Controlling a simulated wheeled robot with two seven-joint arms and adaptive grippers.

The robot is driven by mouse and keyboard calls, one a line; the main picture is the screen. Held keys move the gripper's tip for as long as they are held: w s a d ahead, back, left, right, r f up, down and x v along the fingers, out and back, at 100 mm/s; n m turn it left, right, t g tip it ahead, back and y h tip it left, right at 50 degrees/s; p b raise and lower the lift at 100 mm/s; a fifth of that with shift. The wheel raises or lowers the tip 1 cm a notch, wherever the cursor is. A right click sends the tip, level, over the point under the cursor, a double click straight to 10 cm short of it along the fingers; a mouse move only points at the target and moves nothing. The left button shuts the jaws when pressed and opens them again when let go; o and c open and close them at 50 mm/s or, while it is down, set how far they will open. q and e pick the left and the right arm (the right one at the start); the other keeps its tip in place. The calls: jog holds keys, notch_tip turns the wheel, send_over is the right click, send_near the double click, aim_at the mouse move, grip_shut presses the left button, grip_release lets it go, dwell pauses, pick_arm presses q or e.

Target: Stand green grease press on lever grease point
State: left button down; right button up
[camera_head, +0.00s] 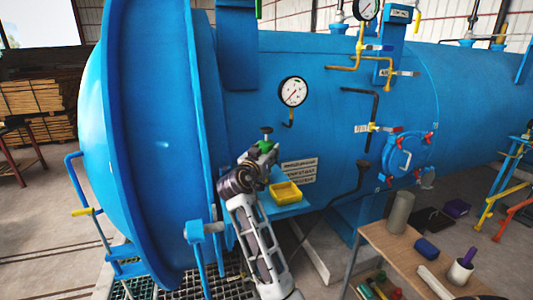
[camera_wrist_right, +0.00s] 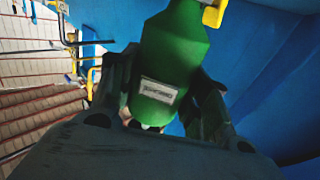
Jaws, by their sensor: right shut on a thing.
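The green grease press (camera_head: 265,146) is in my right gripper (camera_head: 262,153), in front of the blue autoclave shell. In the right wrist view the green press (camera_wrist_right: 172,50) fills the middle, with a pale label, between the two dark fingers of the right gripper (camera_wrist_right: 165,105). The gripper is shut on it. A dark cap shows above the press in the head view. I cannot pick out the lever grease point. My left gripper is not in view.
A yellow tray (camera_head: 286,192) sits on a small blue shelf just right of my right wrist. The autoclave (camera_head: 330,95) carries a gauge (camera_head: 293,91) and yellow and black pipes. A wooden table (camera_head: 385,240) at lower right holds a grey cylinder (camera_head: 400,212) and a blue block (camera_head: 427,249).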

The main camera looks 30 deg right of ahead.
jog(key=shift+r+b, duration=0.1)
jog(key=shift+b, duration=0.4)
dwell(1.5)
jog(key=shift+f+b, duration=0.9)
jog(key=shift+f, duration=0.15)
dwell(0.6)
jog(key=shift+r, duration=0.3)
jog(key=shift+r, duration=0.35)
dwell(0.6)
jog(key=shift+b, duration=0.35)
dwell(2.3)
jog(key=shift+f, duration=0.2)
